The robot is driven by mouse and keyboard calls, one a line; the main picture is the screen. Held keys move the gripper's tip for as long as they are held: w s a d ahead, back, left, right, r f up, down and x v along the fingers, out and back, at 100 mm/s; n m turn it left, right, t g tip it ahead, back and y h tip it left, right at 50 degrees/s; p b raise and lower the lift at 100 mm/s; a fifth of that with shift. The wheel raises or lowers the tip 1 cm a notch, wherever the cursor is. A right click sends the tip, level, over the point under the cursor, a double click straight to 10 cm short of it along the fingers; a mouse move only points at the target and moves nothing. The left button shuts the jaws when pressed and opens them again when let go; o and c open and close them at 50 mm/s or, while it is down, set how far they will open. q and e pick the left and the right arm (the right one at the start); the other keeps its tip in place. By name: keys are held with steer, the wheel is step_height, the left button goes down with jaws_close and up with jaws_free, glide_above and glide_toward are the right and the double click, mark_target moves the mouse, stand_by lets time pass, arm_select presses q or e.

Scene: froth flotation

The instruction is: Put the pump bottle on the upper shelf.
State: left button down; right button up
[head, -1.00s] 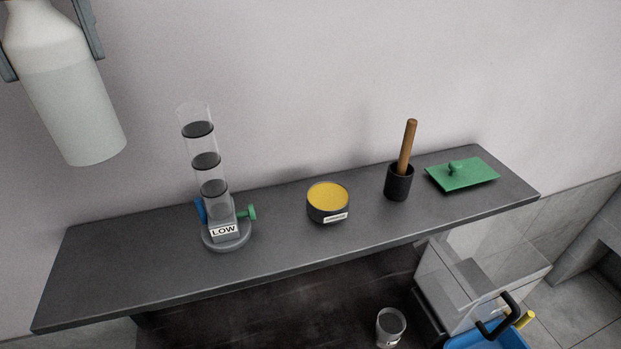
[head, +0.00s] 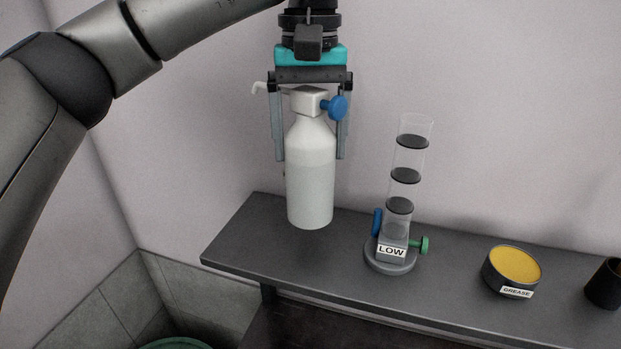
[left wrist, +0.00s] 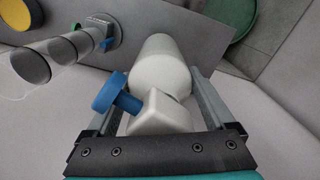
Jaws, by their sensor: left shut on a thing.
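The white pump bottle (head: 311,185) has a pale pump head and a blue knob. It is upright, and its base overlaps the back left part of the dark upper shelf (head: 250,245) in the head view. I cannot tell whether it touches the shelf. My left gripper (head: 308,155) points down and is shut on the bottle, with a finger on each side. In the left wrist view the bottle (left wrist: 158,70) lies between the fingers (left wrist: 160,115), with the shelf (left wrist: 185,35) beyond it. My right gripper is not in view.
A clear column (head: 398,240) labelled LOW with a blue and a green knob stands just right of the bottle. Further right are a grease tin (head: 512,270) and a black cup (head: 604,283). The shelf's left end is bare. A green round thing (head: 178,344) is below.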

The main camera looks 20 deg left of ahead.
mark_target(310, 89)
arm_select(q)
steer(key=shift+f, duration=2.75)
jaws_free()
steer(key=shift+f, duration=0.1)
step_height(310, 89, up, 12)
steer(key=shift+r+p, duration=0.2)
steer(key=shift+p, duration=0.3)
